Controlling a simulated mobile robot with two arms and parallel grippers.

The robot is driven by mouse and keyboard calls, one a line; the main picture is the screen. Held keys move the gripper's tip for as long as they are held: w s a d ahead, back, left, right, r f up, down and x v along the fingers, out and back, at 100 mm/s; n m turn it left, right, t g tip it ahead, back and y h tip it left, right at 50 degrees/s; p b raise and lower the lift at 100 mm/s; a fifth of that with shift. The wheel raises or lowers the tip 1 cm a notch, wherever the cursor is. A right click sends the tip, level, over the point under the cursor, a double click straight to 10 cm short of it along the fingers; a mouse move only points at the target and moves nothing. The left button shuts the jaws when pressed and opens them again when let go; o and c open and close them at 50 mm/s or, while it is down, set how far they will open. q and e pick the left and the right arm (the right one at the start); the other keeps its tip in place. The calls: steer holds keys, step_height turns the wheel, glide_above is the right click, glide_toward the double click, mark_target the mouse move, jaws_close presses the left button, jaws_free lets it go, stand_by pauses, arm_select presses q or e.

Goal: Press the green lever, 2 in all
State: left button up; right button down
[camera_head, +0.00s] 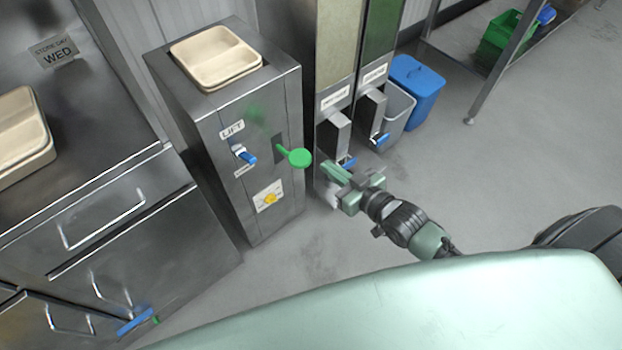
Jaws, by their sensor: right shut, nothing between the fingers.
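The green lever (298,157) has a round knob and sticks out of a dark slot on the front of a steel cabinet (192,130), right of a blue switch (245,156) marked LIFT. My right gripper (335,178) is shut and empty. It appears just right of the lever's knob and a little lower in the picture, with a small gap between them. Its depth relative to the knob is hard to tell. My left gripper is not in view.
A beige tray (172,50) sits on top of the cabinet. A yellow knob (270,198) is below the switch. Two dispensers with blue-tipped spouts (372,108) stand behind my gripper. Bins (417,88) stand behind right. A steel counter (75,110) fills the left.

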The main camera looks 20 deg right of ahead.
glide_above(306, 164)
steer(key=shift+f, duration=0.75)
step_height(306, 164, down, 3)
steer(key=shift+w+f+b, duration=0.15)
steer(key=shift+f+b, duration=0.05)
steer(key=shift+b, duration=0.2)
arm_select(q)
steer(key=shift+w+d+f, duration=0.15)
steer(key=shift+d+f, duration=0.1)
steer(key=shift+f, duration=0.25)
arm_select(e)
steer(key=shift+f, duration=0.4)
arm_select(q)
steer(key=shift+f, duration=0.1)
arm_select(e)
steer(key=shift+f, duration=0.15)
